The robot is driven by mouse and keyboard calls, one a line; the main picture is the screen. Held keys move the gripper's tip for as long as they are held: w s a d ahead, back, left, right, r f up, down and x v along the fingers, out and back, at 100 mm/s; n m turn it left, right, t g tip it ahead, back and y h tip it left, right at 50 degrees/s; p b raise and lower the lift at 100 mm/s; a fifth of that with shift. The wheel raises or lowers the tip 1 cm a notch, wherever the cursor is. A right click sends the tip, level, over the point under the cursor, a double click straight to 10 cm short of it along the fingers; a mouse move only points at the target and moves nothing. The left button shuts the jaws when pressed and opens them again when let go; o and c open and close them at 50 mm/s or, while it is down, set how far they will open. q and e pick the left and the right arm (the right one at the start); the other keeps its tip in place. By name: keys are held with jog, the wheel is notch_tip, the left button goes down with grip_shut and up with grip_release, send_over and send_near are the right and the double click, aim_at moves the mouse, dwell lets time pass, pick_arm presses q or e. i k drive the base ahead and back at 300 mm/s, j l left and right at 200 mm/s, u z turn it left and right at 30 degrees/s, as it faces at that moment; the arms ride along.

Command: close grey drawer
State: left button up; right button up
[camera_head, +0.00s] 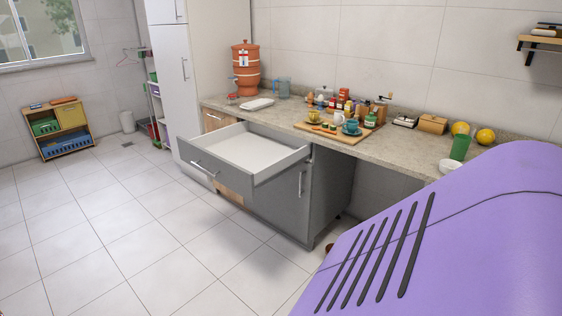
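The grey drawer (213,174) stands pulled far out of the grey cabinet (284,203) under the counter. Its white inside is empty, and its front has a metal bar handle (204,170). The drawer front faces the open floor at the left. Neither of my grippers shows in the head view, so their places relative to the drawer cannot be seen. A large purple surface (450,235) with dark slots fills the lower right and hides what is behind it.
The stone counter (420,150) holds a clay water filter (245,70), a wooden board with jars and cups, and a green cup (460,147). A tall white cabinet (172,75) stands left of the counter. The tiled floor (120,235) before the drawer is clear.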

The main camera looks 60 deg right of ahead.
aim_at(244, 156)
jog(key=z, duration=1.45)
